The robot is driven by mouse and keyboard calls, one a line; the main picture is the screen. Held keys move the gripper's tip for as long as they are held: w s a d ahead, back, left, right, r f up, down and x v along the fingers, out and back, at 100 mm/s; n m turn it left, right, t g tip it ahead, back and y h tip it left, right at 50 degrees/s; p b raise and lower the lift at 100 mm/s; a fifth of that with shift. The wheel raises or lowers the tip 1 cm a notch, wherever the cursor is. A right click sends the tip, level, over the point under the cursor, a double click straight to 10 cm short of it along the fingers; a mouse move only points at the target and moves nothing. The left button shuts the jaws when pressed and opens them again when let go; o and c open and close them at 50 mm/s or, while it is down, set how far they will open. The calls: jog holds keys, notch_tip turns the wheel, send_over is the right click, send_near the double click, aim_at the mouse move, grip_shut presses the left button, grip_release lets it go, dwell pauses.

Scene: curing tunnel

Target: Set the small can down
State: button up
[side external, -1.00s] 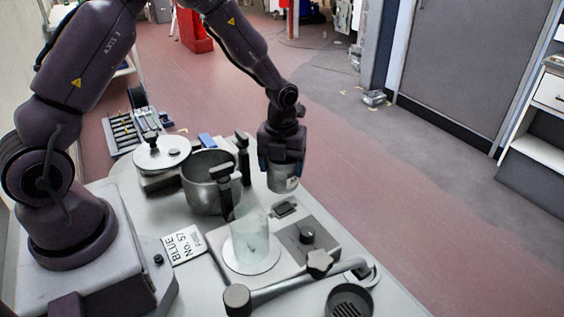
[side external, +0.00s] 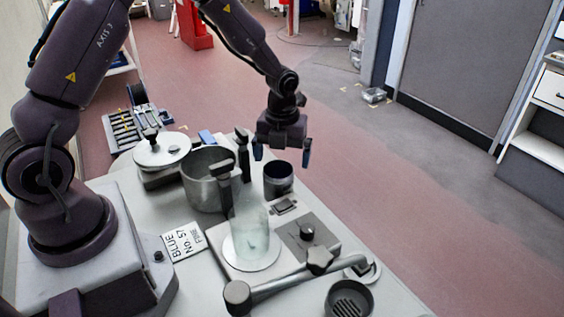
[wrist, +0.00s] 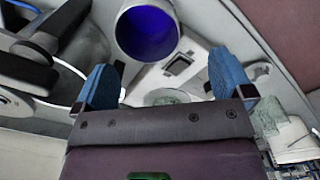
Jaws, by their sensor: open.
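The small can (side external: 278,181) stands upright on the pale worktop, just right of the big steel pot, with its open top facing up and a dark inside. In the wrist view the can (wrist: 147,34) shows at the top, with a deep blue inside, beyond the fingertips. My gripper (side external: 281,154) is above the can, apart from it, with its two blue-tipped fingers spread wide and nothing between them. In the wrist view the open fingers of my gripper (wrist: 164,85) frame empty space over the worktop.
The steel pot (side external: 205,185) with black handles stands left of the can. A cloudy glass vessel (side external: 250,232) on a white disc stands in front, beside a clamp arm with knobs (side external: 290,288). A lidded pot (side external: 161,150) and a "BLUE No. 57" card (side external: 184,242) are farther left.

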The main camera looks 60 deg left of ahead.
jog(key=s+d+r+n+t, duration=0.1)
jog(key=s+r+n, duration=0.15)
jog(key=r, duration=0.65)
jog(key=s+d+r+n, duration=0.15)
jog(key=r+n, duration=0.25)
jog(key=r, duration=0.4)
jog(key=s+d+r+n+t, duration=0.1)
jog(key=s+r+n+t, duration=0.1)
jog(key=s+n, duration=0.6)
jog(key=s+d+r+n+t, duration=0.1)
jog(key=s+r+n+t, duration=0.1)
jog(key=s+r+n, duration=0.3)
jog(key=s+n, duration=0.3)
jog(key=n, duration=0.4)
jog(key=shift+s+t, duration=0.3)
